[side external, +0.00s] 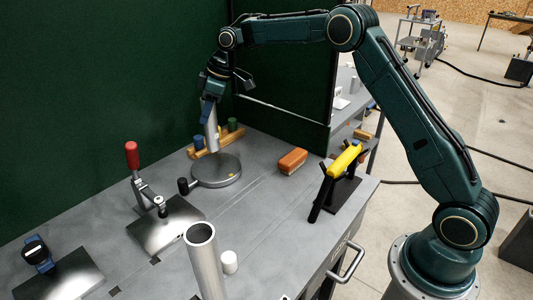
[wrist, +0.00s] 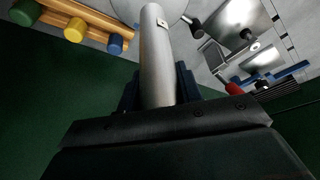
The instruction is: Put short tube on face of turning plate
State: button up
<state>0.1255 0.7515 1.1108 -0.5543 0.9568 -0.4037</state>
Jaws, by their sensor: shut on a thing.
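My gripper (side external: 208,112) is shut on a grey metal tube (side external: 212,136), which hangs nearly upright with a slight tilt. In the wrist view the tube (wrist: 157,55) runs out between the two dark blue fingers and has a small pale tag near its far end. The turning plate (side external: 216,172) is a round grey disc with a dark knob at its left. The tube's lower end shows at the plate's far edge in the side view; I cannot tell whether it touches. In the wrist view the tube partly covers the plate (wrist: 176,10).
A wooden rack (side external: 203,150) with green, blue and yellow pegs stands just behind the plate. A red-handled clamp (side external: 133,158) is to the left. An orange block (side external: 292,160), a yellow tool (side external: 345,158) on a black stand, a wide upright tube (side external: 205,265) and a white cylinder (side external: 229,262) stand around.

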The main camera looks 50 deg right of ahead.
aim_at(209, 131)
jog(key=shift+f, duration=3.3)
jog(key=o, duration=1.1)
jog(key=shift+c, duration=0.2)
jog(key=v, duration=1.2)
